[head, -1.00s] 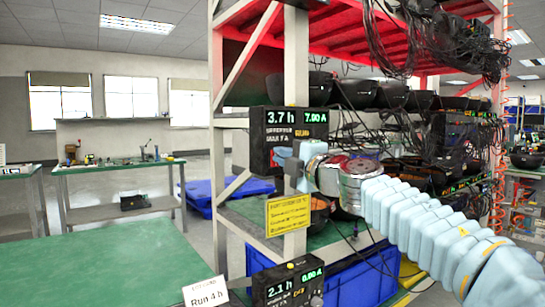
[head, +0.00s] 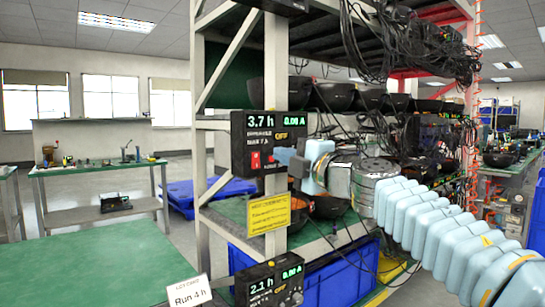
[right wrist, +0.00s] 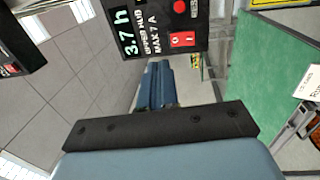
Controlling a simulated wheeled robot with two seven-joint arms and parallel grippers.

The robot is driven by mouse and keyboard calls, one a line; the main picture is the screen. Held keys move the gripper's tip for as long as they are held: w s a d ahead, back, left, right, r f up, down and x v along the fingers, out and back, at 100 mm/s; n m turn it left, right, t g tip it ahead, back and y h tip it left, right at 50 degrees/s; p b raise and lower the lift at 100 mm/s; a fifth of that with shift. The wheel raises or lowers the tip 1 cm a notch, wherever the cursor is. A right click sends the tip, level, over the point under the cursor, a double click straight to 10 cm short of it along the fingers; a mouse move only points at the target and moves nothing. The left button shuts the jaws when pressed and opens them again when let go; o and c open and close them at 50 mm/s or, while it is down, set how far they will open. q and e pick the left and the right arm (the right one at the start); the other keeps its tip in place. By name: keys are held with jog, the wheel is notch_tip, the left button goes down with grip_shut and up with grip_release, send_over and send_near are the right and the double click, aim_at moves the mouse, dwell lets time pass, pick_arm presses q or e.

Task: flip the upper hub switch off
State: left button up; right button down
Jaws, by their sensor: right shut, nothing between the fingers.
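The upper hub (head: 243,128) is a black box on the rack's front post, reading 3.7 h, 0.00 A and OFF. Its red rocker switch (head: 255,161) is on the lower left of its face; the switch also shows in the right wrist view (right wrist: 183,39), on the upper hub there (right wrist: 150,45). My right gripper (head: 284,157) is shut and empty, in front of the upper hub's lower right in the head view. Its closed blue-grey fingers (right wrist: 159,85) point towards the hub in the right wrist view; contact cannot be told. My left gripper is not in view.
A lower hub (head: 270,285) reads 2.1 h and 0.00 A. A yellow notice (head: 268,215) hangs between the hubs. A Run 4 h card (head: 188,292) stands by the green tabletop (head: 90,262). Loose black cables (head: 375,40) hang from the rack at right.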

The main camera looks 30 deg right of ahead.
jog(key=s, duration=0.6)
jog(key=shift+s+d+r, duration=0.25)
jog(key=shift+d+r, duration=0.15)
